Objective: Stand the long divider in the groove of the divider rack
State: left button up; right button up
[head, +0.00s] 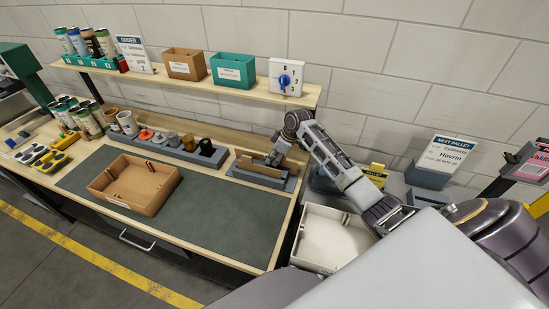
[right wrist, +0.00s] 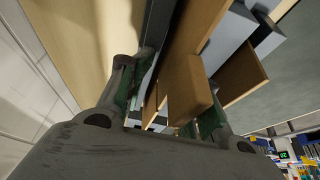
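The divider rack (head: 268,181) is a grey block at the right end of the workbench, with brown dividers (head: 256,166) in it. My right gripper (head: 273,158) is down at the rack's right end. In the right wrist view, its two green-padded fingers (right wrist: 165,105) are spread apart, with a brown board (right wrist: 187,88) between them. A gap shows on the left finger's side; contact on the right is unclear. A second brown board (right wrist: 240,74) stands beside it. I cannot tell which board is the long one, or how it sits in the groove. My left gripper is out of view.
An open brown box (head: 135,183) stands on the dark mat (head: 215,210), whose right part is clear. A grey holder with stamps (head: 170,148) stands left of the rack. A shelf (head: 215,87) runs above. A white bin (head: 325,237) is at the right.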

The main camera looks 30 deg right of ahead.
jog(key=v, duration=1.2)
dwell(0.3)
dwell(1.1)
